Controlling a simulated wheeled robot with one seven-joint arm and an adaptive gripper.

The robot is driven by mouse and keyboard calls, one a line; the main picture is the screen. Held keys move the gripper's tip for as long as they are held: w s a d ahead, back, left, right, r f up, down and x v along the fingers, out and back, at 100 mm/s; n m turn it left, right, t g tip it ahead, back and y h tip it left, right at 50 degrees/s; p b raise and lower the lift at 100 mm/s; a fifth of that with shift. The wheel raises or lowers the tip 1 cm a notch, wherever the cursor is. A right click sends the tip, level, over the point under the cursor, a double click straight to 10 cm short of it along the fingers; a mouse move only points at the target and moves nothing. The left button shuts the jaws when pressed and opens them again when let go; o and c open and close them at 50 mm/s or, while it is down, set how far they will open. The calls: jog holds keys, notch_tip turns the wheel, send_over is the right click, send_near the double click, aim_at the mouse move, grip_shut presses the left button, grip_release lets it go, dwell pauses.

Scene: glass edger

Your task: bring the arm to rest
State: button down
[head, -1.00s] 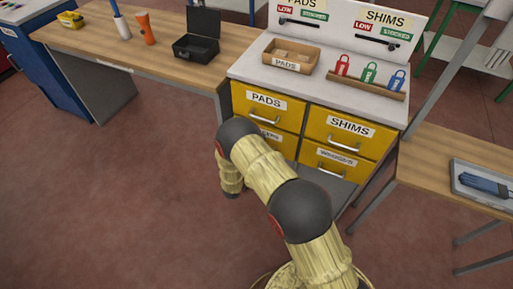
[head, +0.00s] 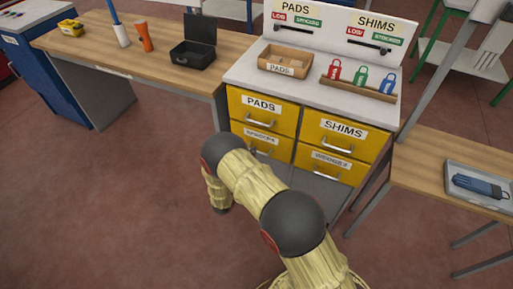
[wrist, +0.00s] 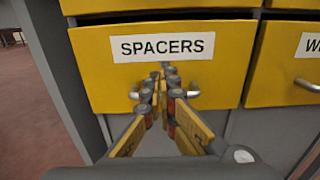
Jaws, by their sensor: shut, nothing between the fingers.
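My gripper (wrist: 162,92) is shut and empty in the wrist view. Its fingertips point at the closed yellow SPACERS drawer (wrist: 225,75) and overlap its handle in the picture; I cannot tell the exact gap to it. In the head view my arm bends in front of the drawer cabinet, and the gripper is hidden behind the arm. The SPACERS drawer (head: 266,143) shows there below the PADS drawer (head: 250,108), with the SHIMS drawer (head: 330,120) and another yellow drawer (head: 325,163) to the right. All the drawers look closed.
On the cabinet top stand a PADS bin (head: 286,61) and a rack with red, green and blue tags (head: 360,87). A wooden bench (head: 150,60) holds an open black box (head: 194,50). A right table (head: 430,165) holds a tray (head: 465,192). Floor left is clear.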

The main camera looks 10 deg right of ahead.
jog(key=p+v, duration=0.1)
jog(key=v, duration=0.7)
jog(key=shift+a+p, duration=0.15)
jog(key=shift+p, duration=0.25)
jog(key=shift+w, duration=0.1)
